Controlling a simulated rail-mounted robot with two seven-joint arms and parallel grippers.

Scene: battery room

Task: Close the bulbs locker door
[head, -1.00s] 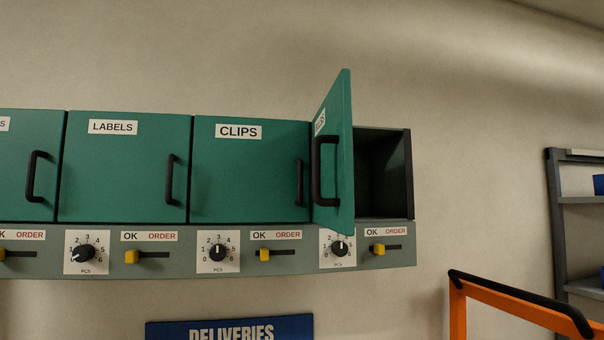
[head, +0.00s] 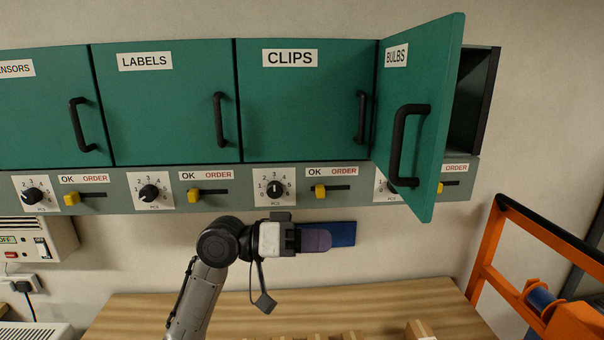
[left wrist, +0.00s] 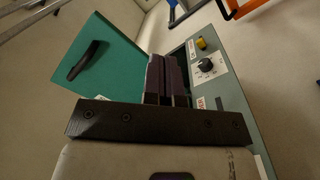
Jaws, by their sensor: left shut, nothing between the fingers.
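The bulbs locker door (head: 440,80) is a green panel with a white BULBS label and a black handle (head: 404,145). It stands open, swung out from its left edge, and the dark locker interior (head: 470,105) shows to its right. My left gripper (head: 328,240) is shut and empty, below the locker row and to the lower left of the door, apart from it. In the left wrist view the shut fingers (left wrist: 166,82) show in the middle, with the green door (left wrist: 105,58) and its handle to their left. My right gripper is not in view.
The closed clips locker (head: 300,110) and labels locker (head: 170,110) adjoin on the left. A grey strip with dials and yellow sliders (head: 320,190) runs beneath. A wooden table (head: 190,308) lies below. An orange frame (head: 490,240) stands at the right.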

